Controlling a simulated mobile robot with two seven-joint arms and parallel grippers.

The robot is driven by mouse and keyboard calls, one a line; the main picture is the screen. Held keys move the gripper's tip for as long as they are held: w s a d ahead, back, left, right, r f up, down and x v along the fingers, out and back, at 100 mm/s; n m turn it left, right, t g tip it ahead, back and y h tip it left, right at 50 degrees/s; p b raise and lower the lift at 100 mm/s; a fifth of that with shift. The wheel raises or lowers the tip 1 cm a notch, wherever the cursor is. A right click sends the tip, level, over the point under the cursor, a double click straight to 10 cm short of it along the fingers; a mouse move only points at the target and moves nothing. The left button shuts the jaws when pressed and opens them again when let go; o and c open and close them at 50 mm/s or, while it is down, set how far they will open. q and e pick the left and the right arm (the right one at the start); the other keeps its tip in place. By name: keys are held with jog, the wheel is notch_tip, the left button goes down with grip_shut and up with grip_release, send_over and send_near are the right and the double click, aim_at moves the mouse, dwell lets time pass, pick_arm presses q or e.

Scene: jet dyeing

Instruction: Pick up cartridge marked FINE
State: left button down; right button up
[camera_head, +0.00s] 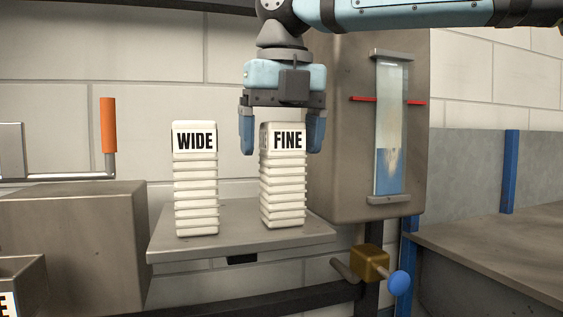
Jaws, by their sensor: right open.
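The cartridge marked FINE (283,185) is a white ribbed block standing upright on a small grey shelf (240,247). The similar cartridge marked WIDE (195,185) stands upright to its left, with a gap between them. My right gripper (281,137) points down over the FINE cartridge. It is open, with one blue finger on the left and one on the right of the cartridge's top. I cannot tell whether the fingers touch it. My left gripper is not in view.
A sight glass (391,130) with blue liquid and red marks is on a metal panel to the right. Below it is a valve with a blue knob (399,282). An orange-handled lever (108,126) stands at the left above a metal box (70,240). A grey bench (500,240) is at right.

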jog(key=shift+w+f, duration=0.45)
jog(key=shift+f, duration=0.35)
jog(key=shift+s+r, duration=0.1)
jog(key=shift+s, duration=0.1)
jog(key=c, duration=1.1)
